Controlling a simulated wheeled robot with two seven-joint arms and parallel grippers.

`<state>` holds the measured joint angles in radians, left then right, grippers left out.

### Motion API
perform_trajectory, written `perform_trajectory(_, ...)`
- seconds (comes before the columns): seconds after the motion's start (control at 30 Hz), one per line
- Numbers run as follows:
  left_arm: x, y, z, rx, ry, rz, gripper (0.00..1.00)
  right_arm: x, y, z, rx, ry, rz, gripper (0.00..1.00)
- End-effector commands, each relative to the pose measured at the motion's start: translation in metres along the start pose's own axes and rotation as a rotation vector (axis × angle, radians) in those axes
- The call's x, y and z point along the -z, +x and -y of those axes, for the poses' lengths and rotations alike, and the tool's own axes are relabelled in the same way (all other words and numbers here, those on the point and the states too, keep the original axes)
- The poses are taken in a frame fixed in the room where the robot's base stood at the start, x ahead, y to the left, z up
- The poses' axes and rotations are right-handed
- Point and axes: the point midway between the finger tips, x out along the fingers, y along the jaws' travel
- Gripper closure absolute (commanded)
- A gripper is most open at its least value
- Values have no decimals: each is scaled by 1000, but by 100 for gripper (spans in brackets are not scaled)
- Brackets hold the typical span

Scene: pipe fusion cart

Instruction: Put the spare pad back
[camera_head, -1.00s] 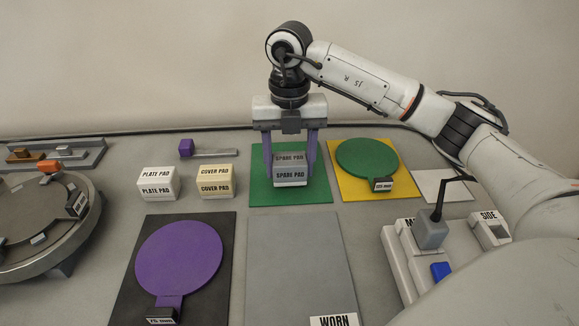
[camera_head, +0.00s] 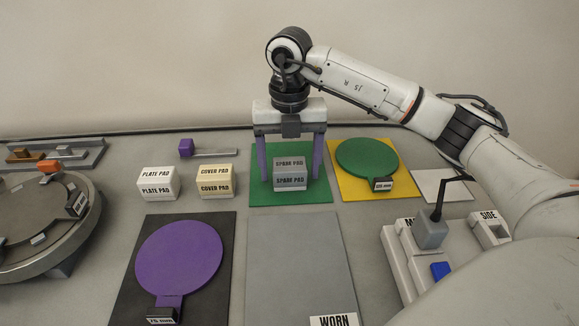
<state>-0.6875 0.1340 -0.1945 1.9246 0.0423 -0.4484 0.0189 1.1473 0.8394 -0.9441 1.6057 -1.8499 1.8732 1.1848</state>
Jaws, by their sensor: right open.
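The spare pad (camera_head: 290,181) is a grey block with "SPARE PAD" on its front and top. It sits on the green mat (camera_head: 304,197) at the back middle of the table. My right gripper (camera_head: 290,176) points down over it, open, with one purple finger on each side of the pad. Gaps show between the fingers and the pad. My left gripper is not in view.
The cream cover pad (camera_head: 215,189) and white plate pad (camera_head: 157,190) stand left of the green mat. A green paddle (camera_head: 366,158) lies on a yellow mat at right. A purple paddle (camera_head: 180,255) lies on a dark mat in front. The grey mat (camera_head: 298,260) is bare apart from its WORN label.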

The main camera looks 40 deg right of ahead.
Motion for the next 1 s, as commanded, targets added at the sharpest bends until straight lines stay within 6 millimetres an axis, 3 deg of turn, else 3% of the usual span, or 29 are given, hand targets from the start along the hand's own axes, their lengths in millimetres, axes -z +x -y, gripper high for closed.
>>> perform_trajectory(0.5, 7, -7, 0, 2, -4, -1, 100, -1, -104, 0, -2, 0, 4, 27)
perform_trajectory(0.7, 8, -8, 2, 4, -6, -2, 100, 0, -116, 0, -1, 0, 0, 27)
perform_trajectory(1.0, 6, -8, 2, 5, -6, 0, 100, 0, -117, 0, -1, 0, 0, 27)
